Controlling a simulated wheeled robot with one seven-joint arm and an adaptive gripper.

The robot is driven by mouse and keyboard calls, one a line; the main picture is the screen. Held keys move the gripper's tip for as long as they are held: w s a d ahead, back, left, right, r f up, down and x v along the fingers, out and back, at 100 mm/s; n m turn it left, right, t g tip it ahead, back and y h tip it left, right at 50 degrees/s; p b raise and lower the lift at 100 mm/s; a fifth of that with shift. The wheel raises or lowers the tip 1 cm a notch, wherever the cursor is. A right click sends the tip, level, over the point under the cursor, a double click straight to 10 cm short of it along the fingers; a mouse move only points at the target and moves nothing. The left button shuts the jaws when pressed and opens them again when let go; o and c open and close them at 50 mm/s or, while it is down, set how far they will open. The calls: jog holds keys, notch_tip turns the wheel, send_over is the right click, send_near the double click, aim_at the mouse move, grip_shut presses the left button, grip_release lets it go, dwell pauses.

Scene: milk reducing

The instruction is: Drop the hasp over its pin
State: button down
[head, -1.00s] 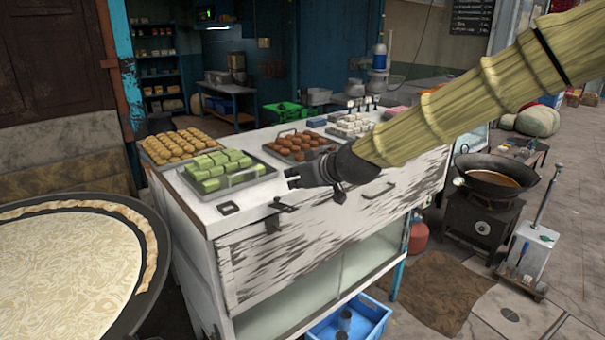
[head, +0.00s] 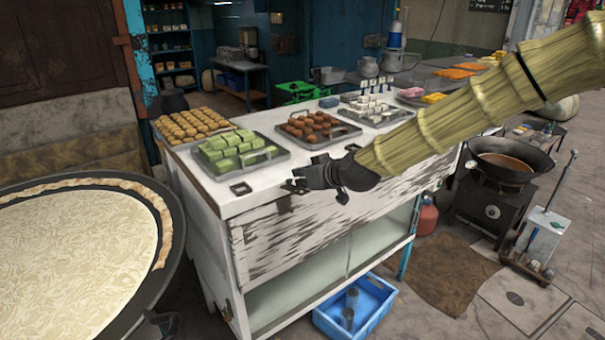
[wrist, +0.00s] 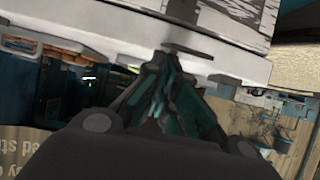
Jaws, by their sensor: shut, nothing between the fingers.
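A small dark metal piece, which looks like the hasp (head: 296,189), lies at the front top edge of the white counter, close to my gripper's tips. A dark plate (head: 284,205) sits just below it on the counter front. I cannot make out the pin. My gripper (head: 298,178) is shut and empty, just above the counter edge. In the wrist view my gripper's fingers (wrist: 163,68) are together, with a dark flat bar (wrist: 188,51) against the white edge just beyond them. I cannot tell whether they touch.
Trays of green sweets (head: 236,150) and brown sweets (head: 318,128) stand behind. A wide pan (head: 80,250) is at left, a blue crate (head: 372,318) below, and a wok (head: 503,165) at right.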

jog(key=shift+f+b, duration=0.2)
jog(key=shift+b, duration=0.2)
jog(key=shift+s+d+t+b, duration=0.15)
jog(key=shift+t+b, duration=0.15)
jog(key=shift+b, duration=0.25)
